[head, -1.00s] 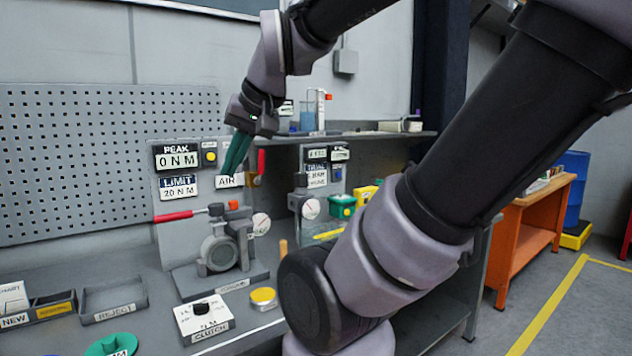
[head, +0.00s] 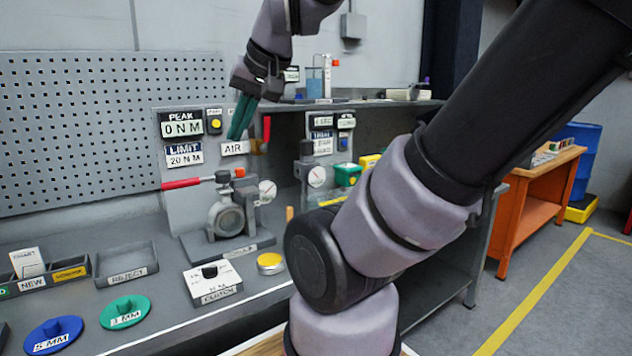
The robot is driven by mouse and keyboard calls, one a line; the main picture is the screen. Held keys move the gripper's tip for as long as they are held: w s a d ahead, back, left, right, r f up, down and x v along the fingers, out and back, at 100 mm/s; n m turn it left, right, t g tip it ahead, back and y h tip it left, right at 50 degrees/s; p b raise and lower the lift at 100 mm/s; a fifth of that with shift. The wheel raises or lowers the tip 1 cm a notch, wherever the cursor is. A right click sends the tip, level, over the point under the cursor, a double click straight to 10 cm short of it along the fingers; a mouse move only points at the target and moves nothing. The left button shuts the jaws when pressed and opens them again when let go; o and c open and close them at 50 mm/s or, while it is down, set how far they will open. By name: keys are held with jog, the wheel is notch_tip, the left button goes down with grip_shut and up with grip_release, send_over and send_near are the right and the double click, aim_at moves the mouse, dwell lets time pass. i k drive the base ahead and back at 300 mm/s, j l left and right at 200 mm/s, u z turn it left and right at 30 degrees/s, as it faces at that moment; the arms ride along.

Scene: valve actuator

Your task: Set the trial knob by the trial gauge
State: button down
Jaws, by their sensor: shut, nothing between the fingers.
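My gripper (head: 236,135) has teal fingers, closed together and empty. It points down in front of the upright panel, just above the AIR label (head: 235,148). A second station to the right carries small display plates (head: 321,135) and a round white gauge (head: 316,177); one plate may read TRIAL, but the print is too small to be sure. Another white gauge (head: 267,191) is beside the clamp fixture. I cannot tell which part is the trial knob; my arm covers some of the right side of the bench.
A red-handled lever (head: 182,184) sticks out left of the valve fixture (head: 226,217). The CLUTCH box (head: 212,281), a yellow-topped tin (head: 270,263), a green disc (head: 125,311) and a blue disc (head: 53,335) lie in front. A REJECT tray (head: 127,266) stands left.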

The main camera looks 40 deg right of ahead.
aim_at(307, 147)
jog(key=i+l, duration=0.15)
jog(key=l, duration=0.25)
jog(key=i+l, duration=0.1)
jog(key=l, duration=0.35)
jog(key=i+l, duration=0.15)
jog(key=l, duration=0.25)
jog(key=i+l, duration=0.15)
jog(key=l, duration=0.3)
